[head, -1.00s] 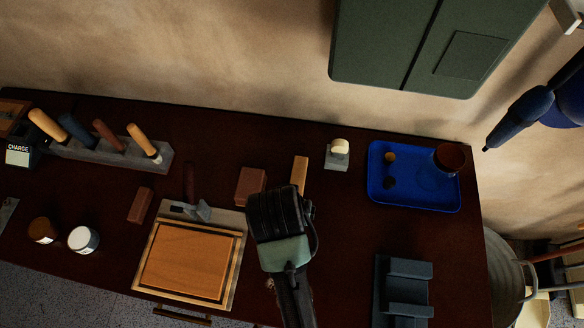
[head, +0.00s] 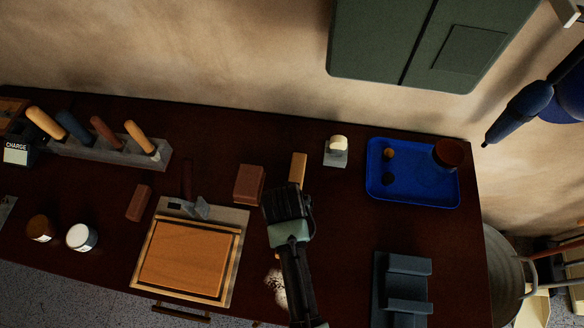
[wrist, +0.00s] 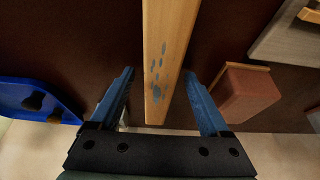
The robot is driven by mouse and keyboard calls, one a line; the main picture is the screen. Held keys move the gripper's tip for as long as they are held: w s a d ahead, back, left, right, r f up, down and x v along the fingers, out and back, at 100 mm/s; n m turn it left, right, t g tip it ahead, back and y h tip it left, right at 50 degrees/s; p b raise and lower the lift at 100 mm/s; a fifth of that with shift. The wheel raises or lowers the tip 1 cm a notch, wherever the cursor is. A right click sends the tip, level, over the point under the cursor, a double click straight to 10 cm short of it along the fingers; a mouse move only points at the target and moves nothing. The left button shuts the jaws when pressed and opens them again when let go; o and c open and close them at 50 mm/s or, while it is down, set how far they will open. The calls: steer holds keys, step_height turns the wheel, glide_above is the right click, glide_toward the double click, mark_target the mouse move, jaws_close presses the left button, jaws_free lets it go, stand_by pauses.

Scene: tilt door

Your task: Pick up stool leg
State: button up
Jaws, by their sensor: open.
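The stool leg is a light wooden bar. In the head view the stool leg (head: 298,168) shows its far end just beyond my gripper (head: 289,190), which hides the rest. In the wrist view the stool leg (wrist: 165,50) runs from the top edge down between my two blue fingers, with bluish spots on its face. My gripper (wrist: 157,90) is open, with one finger on each side of the leg and a visible gap to both. I cannot tell how far above the leg the fingers are.
A reddish-brown block (head: 248,183) lies close left of the leg, and shows near the right finger in the wrist view (wrist: 243,93). A blue tray (head: 410,196) and a small grey stand (head: 336,157) are to the right. Dark table (head: 335,235) is clear between.

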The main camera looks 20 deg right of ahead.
steer(key=shift+c, duration=0.2)
jaws_close()
steer(key=shift+r, duration=0.1)
